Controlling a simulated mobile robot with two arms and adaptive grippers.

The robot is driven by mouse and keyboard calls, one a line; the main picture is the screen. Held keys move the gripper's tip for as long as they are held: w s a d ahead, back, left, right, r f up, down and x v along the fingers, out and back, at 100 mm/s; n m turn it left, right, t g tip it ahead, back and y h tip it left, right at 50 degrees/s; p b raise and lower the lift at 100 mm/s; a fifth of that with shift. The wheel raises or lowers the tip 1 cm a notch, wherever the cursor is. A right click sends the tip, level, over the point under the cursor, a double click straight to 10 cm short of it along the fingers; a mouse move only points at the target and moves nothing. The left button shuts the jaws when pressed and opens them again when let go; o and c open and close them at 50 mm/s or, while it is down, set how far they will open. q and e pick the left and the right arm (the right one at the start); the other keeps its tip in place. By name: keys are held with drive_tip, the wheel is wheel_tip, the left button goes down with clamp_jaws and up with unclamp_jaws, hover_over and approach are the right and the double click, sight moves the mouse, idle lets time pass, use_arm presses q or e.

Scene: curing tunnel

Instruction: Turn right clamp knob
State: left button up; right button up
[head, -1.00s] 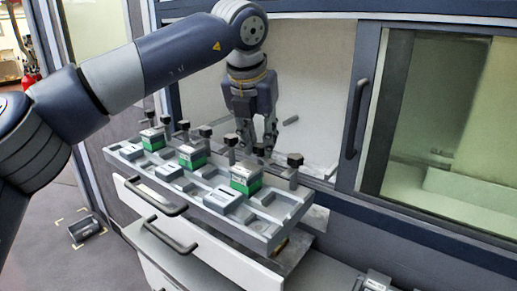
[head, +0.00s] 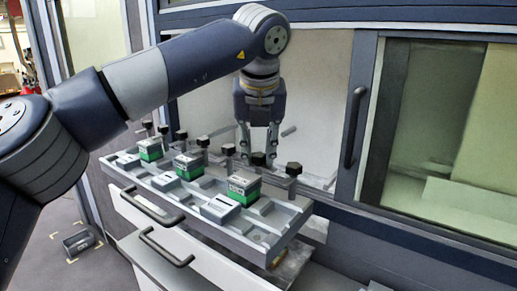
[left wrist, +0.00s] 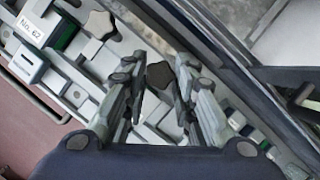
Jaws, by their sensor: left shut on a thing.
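The fixture tray (head: 290,215) carries a row of dark clamp knobs on posts along its back edge. My left gripper (head: 258,153) points down over the right part of that row. It is shut on a dark clamp knob (head: 258,159), second from the right end; the knob also shows between the fingertips in the left wrist view (left wrist: 160,75). The rightmost knob (head: 294,168) stands free beside the gripper. Green-and-grey blocks, such as the right one (head: 244,187), sit in the tray. My right gripper is not in view.
A glazed sliding door with a dark handle (head: 354,126) stands at the right behind the tray. Drawer handles (head: 167,247) stick out below the tray's front. A dark part (head: 79,242) lies on the floor at left.

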use_arm(q)
drive_tip(key=o, duration=1.1)
drive_tip(key=shift+c, duration=0.2)
drive_tip(key=v, duration=1.2)
